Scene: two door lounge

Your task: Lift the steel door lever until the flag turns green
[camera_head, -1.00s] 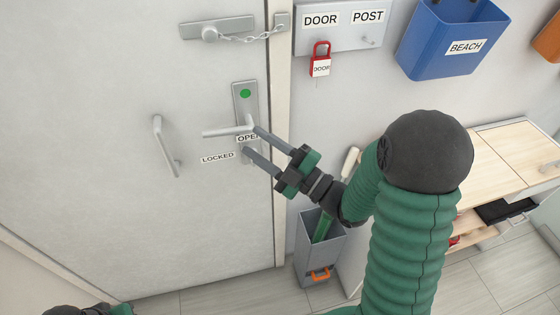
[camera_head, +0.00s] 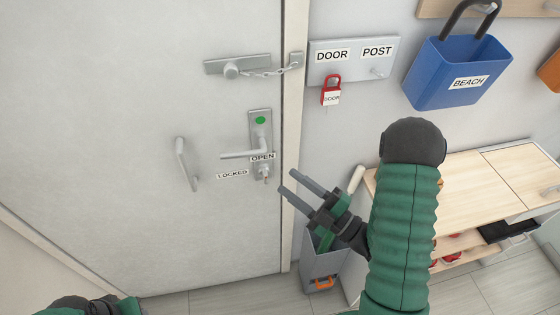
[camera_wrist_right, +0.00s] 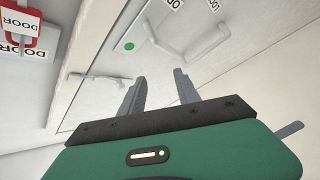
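The steel door lever (camera_head: 240,155) sits on a grey plate (camera_head: 260,140) on the white door. The lever is about level, and the flag (camera_head: 260,120) above it is green. It shows in the right wrist view as a green dot (camera_wrist_right: 129,46). The labels OPEN (camera_head: 262,157) and LOCKED (camera_head: 232,174) are beside and below the lever. My right gripper (camera_head: 287,182) is open and empty, apart from the lever, to its lower right. Its two fingers (camera_wrist_right: 158,88) show spread in the right wrist view. Only a dark part of my left arm shows at the bottom left; its fingers are hidden.
A fixed pull handle (camera_head: 182,163) is left of the lever. A door chain (camera_head: 262,71) is above.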

